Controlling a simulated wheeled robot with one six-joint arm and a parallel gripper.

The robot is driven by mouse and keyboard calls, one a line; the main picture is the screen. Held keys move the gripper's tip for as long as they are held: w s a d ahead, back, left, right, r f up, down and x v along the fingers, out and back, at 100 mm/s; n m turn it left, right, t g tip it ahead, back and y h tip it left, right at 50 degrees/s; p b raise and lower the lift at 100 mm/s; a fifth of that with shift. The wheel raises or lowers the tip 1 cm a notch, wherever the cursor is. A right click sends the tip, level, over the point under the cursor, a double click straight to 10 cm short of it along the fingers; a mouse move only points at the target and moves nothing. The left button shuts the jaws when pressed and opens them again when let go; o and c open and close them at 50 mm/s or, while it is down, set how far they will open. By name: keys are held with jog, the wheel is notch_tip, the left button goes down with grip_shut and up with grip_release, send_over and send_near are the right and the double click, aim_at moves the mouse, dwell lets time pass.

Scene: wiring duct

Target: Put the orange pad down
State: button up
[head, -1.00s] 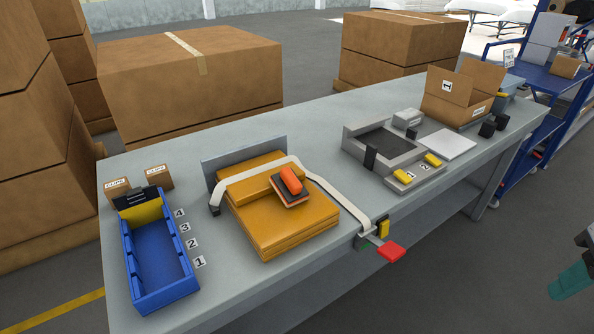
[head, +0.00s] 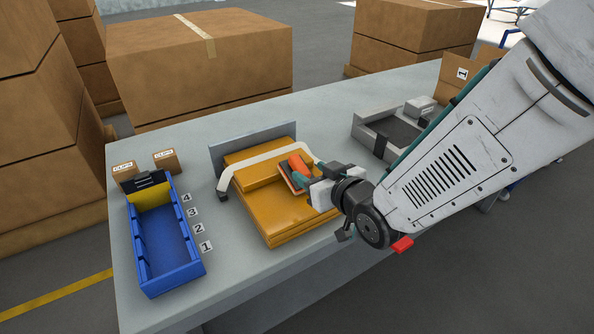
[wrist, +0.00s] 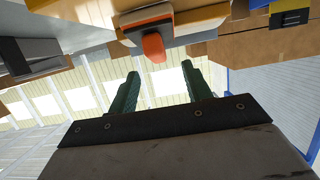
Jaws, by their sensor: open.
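The orange pad (head: 297,162) has an orange grip on a dark base and lies on top of the yellow-orange stack (head: 275,218). In the wrist view the pad (wrist: 153,46) shows at the top, just beyond my fingertips. My gripper (head: 303,181) is at the pad's near right side and hides part of it. In the wrist view my gripper's green fingers (wrist: 159,74) are spread apart with nothing between them. Whether a finger touches the pad in the head view I cannot tell.
A pale strap (head: 250,160) arches over the stack, with a red handle (head: 402,244) at the bench's front edge. A blue bin (head: 185,270) stands left, with two small cartons behind it. A grey fixture (head: 365,140) sits to the right. My arm hides the bench's right part.

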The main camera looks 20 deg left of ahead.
aim_at(298, 161)
jog(key=x, duration=0.7)
jog(key=shift+w+a+r, duration=0.2)
jog(key=shift+w+r, duration=0.1)
jog(key=shift+w, duration=0.05)
grip_shut()
